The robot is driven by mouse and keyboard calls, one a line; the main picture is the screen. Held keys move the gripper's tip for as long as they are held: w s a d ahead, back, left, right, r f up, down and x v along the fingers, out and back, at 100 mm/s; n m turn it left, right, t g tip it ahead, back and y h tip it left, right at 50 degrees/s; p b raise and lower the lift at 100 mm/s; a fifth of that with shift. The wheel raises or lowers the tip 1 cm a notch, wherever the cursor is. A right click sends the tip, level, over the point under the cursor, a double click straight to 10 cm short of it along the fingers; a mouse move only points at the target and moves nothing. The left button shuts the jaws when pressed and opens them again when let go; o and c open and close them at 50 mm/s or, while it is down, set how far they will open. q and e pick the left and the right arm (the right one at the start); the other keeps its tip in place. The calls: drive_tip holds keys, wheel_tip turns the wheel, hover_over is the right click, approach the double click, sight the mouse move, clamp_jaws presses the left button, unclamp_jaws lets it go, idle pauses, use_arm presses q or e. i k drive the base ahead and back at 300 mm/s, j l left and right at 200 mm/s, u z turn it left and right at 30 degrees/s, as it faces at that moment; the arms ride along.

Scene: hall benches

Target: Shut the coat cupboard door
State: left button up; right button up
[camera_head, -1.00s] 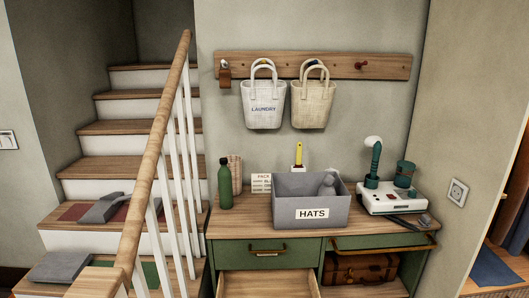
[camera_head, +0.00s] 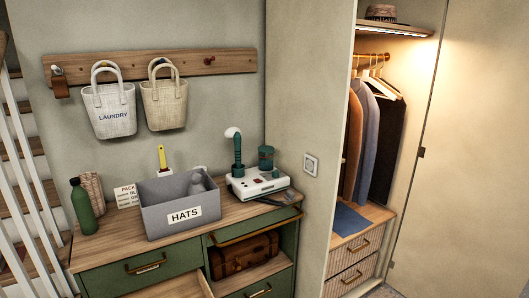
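The coat cupboard (camera_head: 340,180) is at the right of the head view and stands open. Its pale door (camera_head: 470,160) is swung wide to the right, with dark hinges along its left edge. Inside, several coats (camera_head: 375,140) hang from a rail (camera_head: 372,57). A hat (camera_head: 381,13) lies on the lit top shelf, and a folded blue cloth (camera_head: 350,220) lies above two woven-front drawers (camera_head: 352,262). The door's far edge and any handle are out of view. Neither of my grippers is in view.
A green bench (camera_head: 130,275) stands left of the cupboard, with one drawer pulled out. On it are a grey HATS box (camera_head: 160,222), a green bottle (camera_head: 82,207) and a white device (camera_head: 258,184). Two bags (camera_head: 110,110) hang above. Stairs with a white railing are at far left.

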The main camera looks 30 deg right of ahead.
sight(464, 233)
drive_tip(key=k+l, duration=0.1)
drive_tip(key=l, duration=0.55)
drive_tip(key=k+l+u, duration=0.1)
drive_tip(key=l, duration=0.55)
drive_tip(key=k+l, duration=0.15)
drive_tip(key=l, duration=0.5)
drive_tip(key=k+l, duration=0.1)
drive_tip(key=l, duration=0.55)
drive_tip(key=k+l+u, duration=0.1)
drive_tip(key=l, duration=0.55)
drive_tip(key=k+l, duration=0.2)
drive_tip(key=l, duration=0.45)
drive_tip(key=k+l+u, duration=0.1)
drive_tip(key=l, duration=0.55)
drive_tip(key=k+l, duration=0.2)
drive_tip(key=l, duration=0.95)
drive_tip(key=k+l+u, duration=0.1)
drive_tip(key=l, duration=0.45)
drive_tip(key=k+l+u, duration=0.1)
drive_tip(key=l, duration=1.05)
drive_tip(key=i+l, duration=0.15)
drive_tip(key=l, duration=0.2)
drive_tip(key=i+l+u, duration=0.1)
drive_tip(key=l, duration=0.2)
drive_tip(key=l+u, duration=0.3)
drive_tip(key=u, duration=0.15)
drive_tip(key=k+l+u, duration=0.1)
drive_tip(key=l+u, duration=0.15)
drive_tip(key=u, duration=0.15)
